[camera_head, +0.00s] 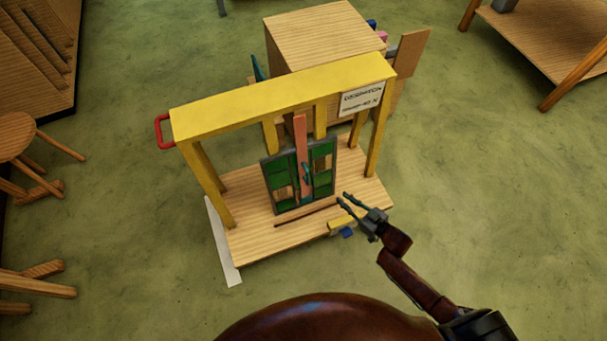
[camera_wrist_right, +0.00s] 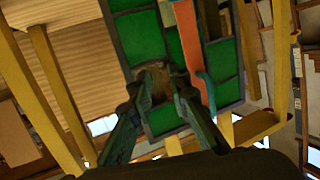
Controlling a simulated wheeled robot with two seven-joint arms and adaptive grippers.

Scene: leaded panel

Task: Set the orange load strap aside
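The orange strap (camera_head: 301,160) runs upright down the front of the green leaded panel (camera_head: 323,184), which stands under the yellow frame (camera_head: 280,95). In the right wrist view the strap (camera_wrist_right: 187,50) lies across the green panes, with a teal hook-like piece (camera_wrist_right: 207,90) beside its lower end. My right gripper (camera_head: 341,199) is in front of the panel, to the right of the strap and apart from it. Its fingers are spread with nothing between them; they also show in the right wrist view (camera_wrist_right: 158,105). My left gripper is not in view.
The panel stands on a wooden platform (camera_head: 258,238). A yellow block (camera_head: 341,222) and a blue piece (camera_head: 347,233) lie at its front edge, near my right gripper. A thin dark rod (camera_head: 306,215) lies before the panel. A wooden box (camera_head: 325,35) stands behind.

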